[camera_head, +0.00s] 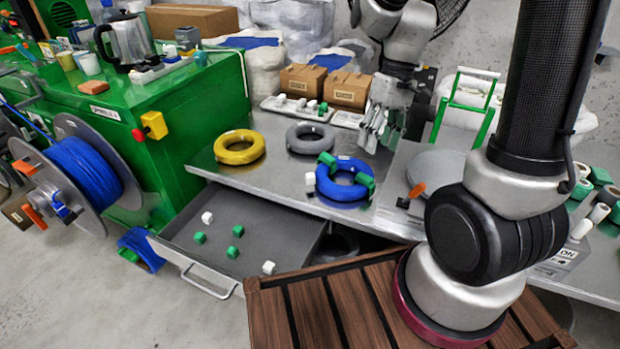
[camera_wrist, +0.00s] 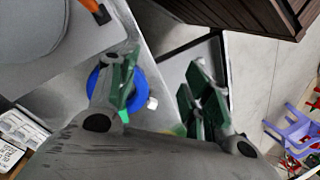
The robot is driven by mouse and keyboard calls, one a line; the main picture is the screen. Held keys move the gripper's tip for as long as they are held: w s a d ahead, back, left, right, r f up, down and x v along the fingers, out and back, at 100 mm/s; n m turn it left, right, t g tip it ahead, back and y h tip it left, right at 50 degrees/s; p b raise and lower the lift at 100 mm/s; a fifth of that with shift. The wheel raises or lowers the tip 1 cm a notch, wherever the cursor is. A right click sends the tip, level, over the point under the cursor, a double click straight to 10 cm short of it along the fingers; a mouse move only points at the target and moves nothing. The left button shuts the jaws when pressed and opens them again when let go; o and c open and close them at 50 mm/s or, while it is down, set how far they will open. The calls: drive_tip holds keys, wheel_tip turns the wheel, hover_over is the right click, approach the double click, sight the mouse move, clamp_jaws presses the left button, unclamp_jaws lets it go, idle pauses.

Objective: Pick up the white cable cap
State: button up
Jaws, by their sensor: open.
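Small white cable caps lie in several places. One white cap (camera_head: 207,218) and another white cap (camera_head: 269,267) lie in the open grey drawer (camera_head: 298,222). Another white cap (camera_head: 310,181) is at the left edge of the blue cable coil (camera_head: 345,192) on the metal table. In the wrist view, a white cap (camera_wrist: 152,103) shows beside the blue coil (camera_wrist: 142,93), between my fingers. My gripper (camera_head: 380,128) is open and empty above the back of the table, behind the blue coil; its green-padded fingers (camera_wrist: 163,93) are spread in the wrist view.
Green caps (camera_head: 236,231) lie in the drawer. Yellow (camera_head: 239,147) and grey (camera_head: 310,137) coils sit on the table. A tray (camera_head: 283,108) with white and green caps stands behind, near cardboard boxes (camera_head: 303,79). A wooden slatted surface (camera_head: 335,305) is in front.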

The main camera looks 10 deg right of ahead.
sight(308, 175)
drive_tip(key=w+a+f+n, duration=0.2)
drive_tip(key=w+f+n, duration=0.1)
drive_tip(key=f, duration=0.2)
drive_tip(key=w+a+f+n+y, duration=0.1)
drive_tip(key=w+a+f+n, duration=0.1)
drive_tip(key=w+f, duration=0.2)
drive_tip(key=w+a+f+n+y, duration=0.1)
drive_tip(key=w+a+f+n, duration=0.2)
drive_tip(key=w+f, duration=0.1)
drive_tip(key=shift+w+f+n, duration=0.1)
drive_tip(key=shift+f+n, duration=0.2)
drive_tip(key=shift+f, duration=0.5)
drive_tip(key=w+n, duration=0.1)
drive_tip(key=w+n+t, duration=0.1)
drive_tip(key=w+a+n, duration=0.1)
drive_tip(key=shift+w+a+r+n+t+y, duration=0.1)
drive_tip(key=shift+w+r+n+t+y, duration=0.2)
drive_tip(key=shift+r, duration=0.05)
drive_tip(key=shift+w+n, duration=0.25)
drive_tip(key=shift+n, duration=0.95)
drive_tip(key=shift+a+f, duration=0.1)
drive_tip(key=shift+f, duration=0.15)
drive_tip(key=x, duration=0.5)
drive_tip(key=w+a+x, duration=0.1)
drive_tip(key=x, duration=0.1)
drive_tip(key=shift+a, duration=0.15)
drive_tip(key=shift+s, duration=0.1)
drive_tip(key=c, duration=0.8)
